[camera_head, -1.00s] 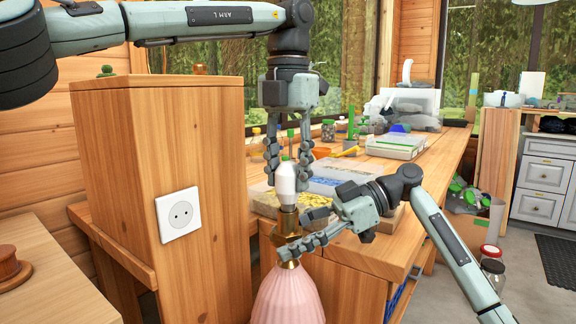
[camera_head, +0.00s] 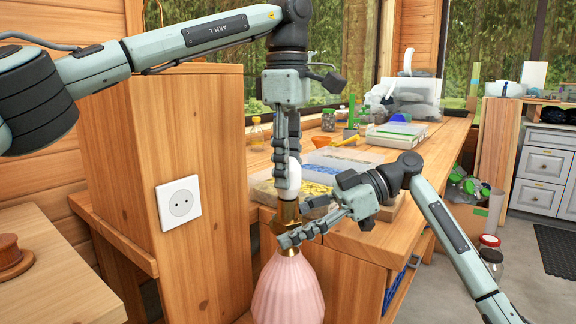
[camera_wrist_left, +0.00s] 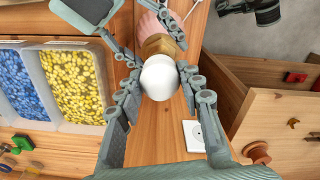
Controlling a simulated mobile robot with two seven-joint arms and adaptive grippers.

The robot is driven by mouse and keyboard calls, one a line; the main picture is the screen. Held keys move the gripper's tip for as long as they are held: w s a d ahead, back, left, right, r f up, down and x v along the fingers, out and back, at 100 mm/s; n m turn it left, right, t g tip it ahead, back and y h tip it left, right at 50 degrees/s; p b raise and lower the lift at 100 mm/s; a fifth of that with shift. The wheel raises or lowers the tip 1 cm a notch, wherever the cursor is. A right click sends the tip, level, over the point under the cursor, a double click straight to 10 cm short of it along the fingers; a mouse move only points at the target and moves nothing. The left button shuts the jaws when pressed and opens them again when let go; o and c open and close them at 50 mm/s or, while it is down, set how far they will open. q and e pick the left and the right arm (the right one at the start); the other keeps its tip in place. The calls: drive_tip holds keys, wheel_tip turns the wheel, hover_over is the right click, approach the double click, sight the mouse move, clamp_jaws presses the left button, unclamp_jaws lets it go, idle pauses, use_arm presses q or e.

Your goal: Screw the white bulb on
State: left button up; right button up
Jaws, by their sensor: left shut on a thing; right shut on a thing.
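The white bulb (camera_head: 291,187) stands upright over the brass socket (camera_head: 288,213) of a lamp with a ribbed pink base (camera_head: 288,290). My left gripper (camera_head: 287,172) points straight down and is shut on the bulb, its fingers hiding part of it. In the left wrist view, the bulb (camera_wrist_left: 159,77) sits between the two fingers, over the brass socket (camera_wrist_left: 160,46). How deep the bulb sits in the socket is hidden. My right gripper (camera_head: 292,238) comes in from the right and is shut on the lamp's neck below the socket.
A wooden cabinet with a white wall outlet (camera_head: 179,202) stands close on the left. Behind the lamp, a workbench holds a tray of yellow pieces (camera_head: 262,187), storage boxes (camera_head: 396,134) and jars. Floor shows at the right.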

use_arm(q)
drive_tip(key=m, duration=0.6)
drive_tip(key=shift+m, duration=0.3)
drive_tip(key=m, duration=0.9)
drive_tip(key=o, duration=0.7)
drive_tip(key=m, duration=0.2)
drive_tip(key=shift+m, duration=0.3)
drive_tip(key=o, duration=0.5)
drive_tip(key=shift+o, duration=0.2)
wheel_tip(320, 180, up, 12)
